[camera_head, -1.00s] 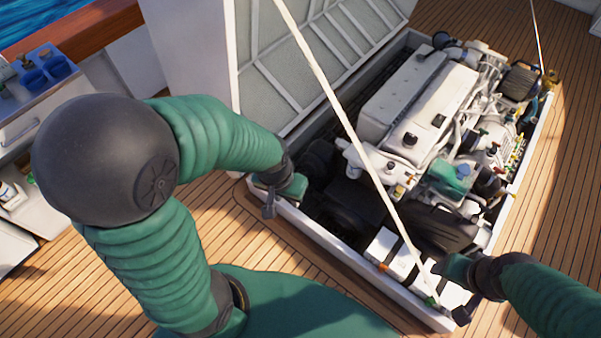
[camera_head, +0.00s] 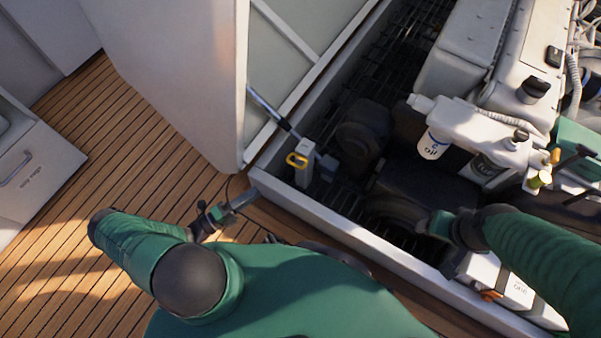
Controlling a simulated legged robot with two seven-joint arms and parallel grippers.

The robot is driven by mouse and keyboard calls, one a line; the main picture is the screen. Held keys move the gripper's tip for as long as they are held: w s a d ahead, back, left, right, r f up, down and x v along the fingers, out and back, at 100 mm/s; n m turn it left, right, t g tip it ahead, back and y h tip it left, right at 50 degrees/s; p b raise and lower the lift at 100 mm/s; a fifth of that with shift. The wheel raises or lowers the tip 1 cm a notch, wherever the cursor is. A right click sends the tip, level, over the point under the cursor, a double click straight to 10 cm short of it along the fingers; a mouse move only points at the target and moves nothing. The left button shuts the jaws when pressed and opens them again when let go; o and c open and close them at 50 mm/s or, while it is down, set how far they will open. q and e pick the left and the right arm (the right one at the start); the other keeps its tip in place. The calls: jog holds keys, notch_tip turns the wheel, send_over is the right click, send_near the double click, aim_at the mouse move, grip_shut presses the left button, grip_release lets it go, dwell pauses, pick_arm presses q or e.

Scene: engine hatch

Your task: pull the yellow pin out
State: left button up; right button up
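The yellow pin (camera_head: 296,160) has a loop-shaped handle. It sits at a pale upright bracket (camera_head: 304,168) by the near left corner of the engine hatch, at the foot of a thin metal strut (camera_head: 268,110). My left gripper (camera_head: 224,210) is left of and below the pin, over the wooden deck just outside the hatch rim, apart from the pin. Its finger gap is too small to read. My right gripper (camera_head: 440,225) is over the hatch's near side, well right of the pin. Its fingers are mostly hidden by their angle.
The raised hatch lid (camera_head: 215,75) stands behind the pin. The white hatch rim (camera_head: 340,232) lies between my body and the opening. The engine (camera_head: 500,70) and an oil container (camera_head: 433,145) are to the right. Open wooden deck (camera_head: 130,150) lies at the left.

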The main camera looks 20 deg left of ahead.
pick_arm(q)
jog(key=shift+n, duration=0.3)
jog(key=b+x, duration=0.4)
jog(key=x, duration=1.3)
jog(key=shift+a, duration=0.1)
jog(key=shift+r, duration=0.1)
pick_arm(e)
jog(key=f, duration=0.4)
jog(key=shift+d+f, duration=0.4)
pick_arm(q)
grip_shut()
